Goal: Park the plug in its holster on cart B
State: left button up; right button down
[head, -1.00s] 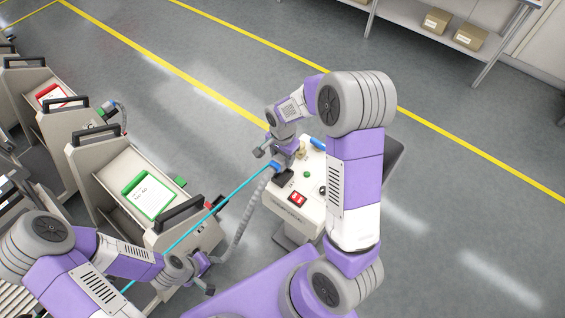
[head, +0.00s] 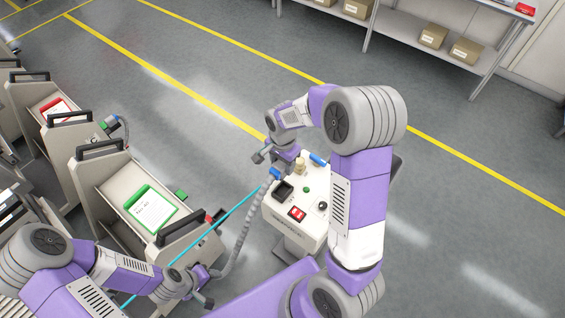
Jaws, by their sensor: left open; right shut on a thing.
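My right gripper (head: 271,165) is shut on a blue plug (head: 275,173) at the back left corner of a white pedestal (head: 285,220). A grey ribbed hose (head: 242,232) hangs from the plug and curves down toward my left gripper. My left gripper (head: 208,286) is open, low beside the near cart (head: 110,190), which carries a green-framed card (head: 152,210). A red piece (head: 218,216) and a green piece (head: 181,194) show on this cart's right side. I cannot read which cart is B or make out an empty holster.
A thin cyan line (head: 212,224) runs from the plug toward the lower left. A farther cart (head: 70,140) has a red-framed card and a hose at its side. Shelves with boxes (head: 433,36) stand at the back right. Floor between carts and shelves is clear.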

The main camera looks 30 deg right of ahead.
jog(key=w+a+f+n+b, duration=0.6)
jog(key=f+n, duration=0.3)
jog(key=w+a+f+n+b, duration=0.5)
jog(key=f+n+b, duration=0.1)
jog(key=f+n, duration=0.25)
jog(key=w+a+f+n+b, duration=0.6)
jog(key=f+n, duration=0.2)
jog(key=f, duration=0.1)
jog(key=shift+w+a+f+n+b, duration=0.3)
jog(key=shift+a+f+n+b, duration=1.15)
jog(key=shift+f, duration=1.8)
jog(key=shift+w+a+f+n+b, duration=0.25)
jog(key=shift+a+f+n+b, duration=1.15)
jog(key=shift+f, duration=1.85)
jog(key=shift+w+a+f+n+b, duration=0.3)
jog(key=shift+a+f+n+b, duration=0.5)
jog(key=shift+f+n+b, duration=1.45)
jog(key=shift+f+p, duration=0.65)
jog(key=shift+f, duration=1.55)
jog(key=shift+c, duration=1.8)
grip_release()
jog(key=shift+n, duration=0.25)
